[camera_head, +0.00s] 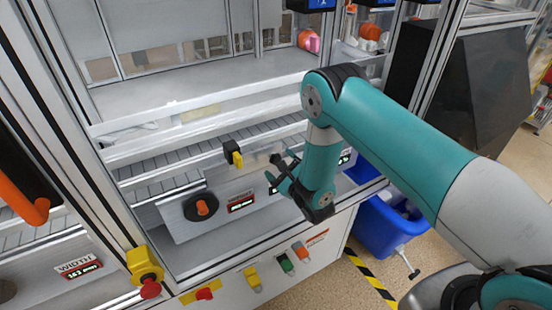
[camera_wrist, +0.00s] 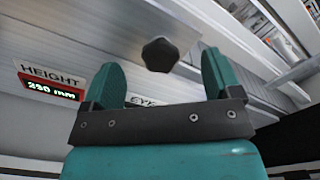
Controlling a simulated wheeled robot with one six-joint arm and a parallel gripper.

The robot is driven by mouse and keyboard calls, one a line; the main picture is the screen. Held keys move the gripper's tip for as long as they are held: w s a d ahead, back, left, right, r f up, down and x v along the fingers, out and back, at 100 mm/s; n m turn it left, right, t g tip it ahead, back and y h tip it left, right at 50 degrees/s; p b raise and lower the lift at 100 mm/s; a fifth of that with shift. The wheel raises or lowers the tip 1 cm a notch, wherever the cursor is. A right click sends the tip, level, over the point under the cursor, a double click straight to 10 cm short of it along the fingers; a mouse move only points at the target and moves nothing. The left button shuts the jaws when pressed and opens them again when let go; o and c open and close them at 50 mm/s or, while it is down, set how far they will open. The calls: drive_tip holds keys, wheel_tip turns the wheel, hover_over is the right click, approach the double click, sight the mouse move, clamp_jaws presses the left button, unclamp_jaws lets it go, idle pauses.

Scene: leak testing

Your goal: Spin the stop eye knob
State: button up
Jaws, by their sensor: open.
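A dark, many-sided knob (camera_wrist: 160,55) sits on the light panel in the wrist view. A label reading "EYE" (camera_wrist: 145,101) shows near it, partly hidden by my gripper, so its full wording cannot be read. My gripper (camera_wrist: 160,72) is open, with one teal finger on each side of the knob's line and a clear gap to both. The knob appears a little beyond the fingertips, not gripped. In the head view my gripper (camera_head: 278,170) is at the machine's sloped front panel, and the arm and fingers largely hide the knob there.
A HEIGHT display (camera_wrist: 50,88) lies left of the fingers. An orange-topped knob (camera_head: 202,207) with a red display sits left on the panel. A black-and-yellow part (camera_head: 233,153) stands just above. Buttons, a red emergency stop (camera_head: 150,288) and a blue bin (camera_head: 385,228) are lower down.

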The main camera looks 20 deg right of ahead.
drive_tip(key=shift+p+v, duration=0.4)
drive_tip(key=shift+v, duration=1.75)
drive_tip(key=w+a+r+n+g+h, duration=0.1)
drive_tip(key=w+a+r+n+g, duration=0.2)
drive_tip(key=r+n, duration=0.45)
drive_tip(key=s+a+r+n+g+b, duration=0.1)
drive_tip(key=s+a+r+n+g, duration=0.1)
drive_tip(key=s+r+n+g, duration=0.8)
drive_tip(key=s+r+n, duration=0.2)
drive_tip(key=s, duration=0.4)
drive_tip(key=s+d+r+n+g, duration=0.1)
drive_tip(key=s+r+n+g, duration=0.1)
drive_tip(key=s+r+n, duration=0.2)
drive_tip(key=s+r+n+g+b, duration=0.1)
drive_tip(key=s+r+n, duration=0.3)
drive_tip(key=s+n, duration=0.4)
drive_tip(key=s+g, duration=0.1)
drive_tip(key=s, duration=0.5)
drive_tip(key=shift+d+n+y, duration=0.15)
drive_tip(key=shift+n+y, duration=0.15)
drive_tip(key=shift+n, duration=0.05)
drive_tip(key=shift+r, duration=0.15)
